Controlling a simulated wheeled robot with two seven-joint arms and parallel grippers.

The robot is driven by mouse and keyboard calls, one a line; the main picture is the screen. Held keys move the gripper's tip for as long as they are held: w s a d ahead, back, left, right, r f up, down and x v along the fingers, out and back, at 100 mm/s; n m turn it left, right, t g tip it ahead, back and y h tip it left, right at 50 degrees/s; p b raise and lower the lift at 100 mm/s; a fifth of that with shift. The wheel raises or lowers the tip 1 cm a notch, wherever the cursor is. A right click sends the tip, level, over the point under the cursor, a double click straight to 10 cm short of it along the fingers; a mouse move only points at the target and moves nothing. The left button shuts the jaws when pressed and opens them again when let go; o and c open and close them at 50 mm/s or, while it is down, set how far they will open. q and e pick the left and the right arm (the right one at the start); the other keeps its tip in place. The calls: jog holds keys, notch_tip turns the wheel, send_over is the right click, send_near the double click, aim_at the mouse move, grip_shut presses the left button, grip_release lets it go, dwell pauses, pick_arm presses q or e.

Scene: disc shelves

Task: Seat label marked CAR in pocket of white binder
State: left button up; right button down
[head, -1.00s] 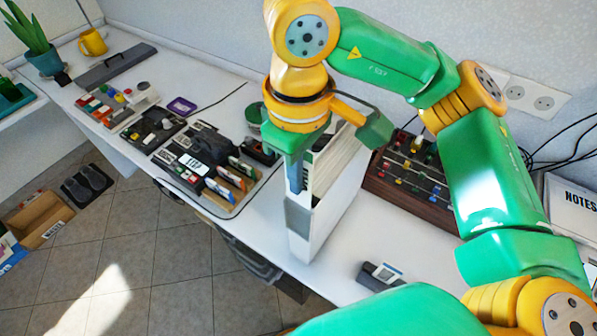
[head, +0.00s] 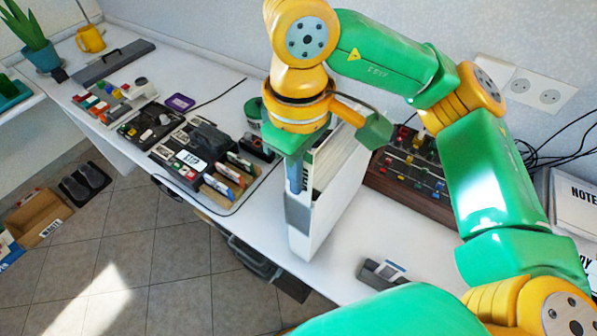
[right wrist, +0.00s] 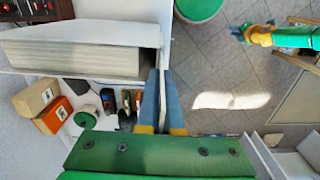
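The white binder (head: 322,215) stands upright near the front edge of the table, its narrow spine with a grey band facing the front. In the right wrist view its page block (right wrist: 80,52) shows at the upper left. My right gripper (head: 297,188) points down at the spine. Its two blue-grey fingers (right wrist: 162,78) are close together, with a thin white strip between them; I cannot tell whether this is a held label. No CAR lettering is readable. My left gripper (right wrist: 240,33) shows small at the upper right of the right wrist view, away from the binder.
A small grey holder with a card (head: 382,273) sits at the front right. Table around that holder is clear.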

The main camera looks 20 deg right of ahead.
jog(key=shift+f+b, duration=0.95)
jog(key=shift+f, duration=0.15)
jog(key=c, duration=1)
grip_release()
notch_tip(320, 180, up, 7)
jog(key=p, duration=0.1)
jog(key=shift+r, duration=0.1)
